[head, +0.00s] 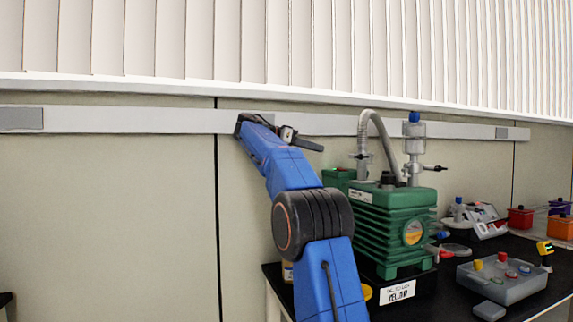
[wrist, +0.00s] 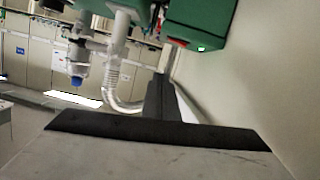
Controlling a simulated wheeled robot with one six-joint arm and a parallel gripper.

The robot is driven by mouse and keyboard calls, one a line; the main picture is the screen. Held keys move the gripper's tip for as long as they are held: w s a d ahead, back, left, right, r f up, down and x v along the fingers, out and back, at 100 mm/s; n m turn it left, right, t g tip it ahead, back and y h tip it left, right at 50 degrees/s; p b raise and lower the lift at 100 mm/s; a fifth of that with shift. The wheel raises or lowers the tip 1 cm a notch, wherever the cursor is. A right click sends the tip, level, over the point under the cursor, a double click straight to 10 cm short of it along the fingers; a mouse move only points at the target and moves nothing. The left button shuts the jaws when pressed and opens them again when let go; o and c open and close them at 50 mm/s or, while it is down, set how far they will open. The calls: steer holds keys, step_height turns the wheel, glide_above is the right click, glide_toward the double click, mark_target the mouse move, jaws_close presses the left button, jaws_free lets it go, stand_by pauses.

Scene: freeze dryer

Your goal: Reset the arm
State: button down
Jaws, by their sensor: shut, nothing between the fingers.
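My blue arm rises in the middle of the head view and bends at a black joint. My gripper (head: 318,147) is at the arm's upper end, in front of the pale wall rail and left of the pump's grey hose. It is shut and empty. In the wrist view the dark fingers of my gripper (wrist: 160,88) are together, with nothing held between them.
A green pump (head: 394,230) with a grey hose (head: 383,135) and blue-capped glassware (head: 414,130) stands right of my arm on a black bench. The wall left of my arm is clear.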

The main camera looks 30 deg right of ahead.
steer(key=shift+a, duration=0.1)
steer(key=s+a+f+n+t+y, duration=0.3)
steer(key=s+a+f+n+y, duration=0.2)
steer(key=s+a+f, duration=0.7)
steer(key=s+a+f+n+t+y, duration=0.3)
steer(key=s+a+f+n, duration=0.5)
steer(key=f, duration=1.2)
steer(key=s+a+f+n+t+y, duration=0.2)
steer(key=s+a+f+n+y, duration=0.4)
steer(key=s+a+f, duration=1)
steer(key=s+f, duration=0.1)
steer(key=s, duration=0.3)
steer(key=shift+s+a+n+t+y, duration=0.15)
steer(key=shift+a+n+t+y, duration=0.15)
steer(key=shift+t, duration=0.1)
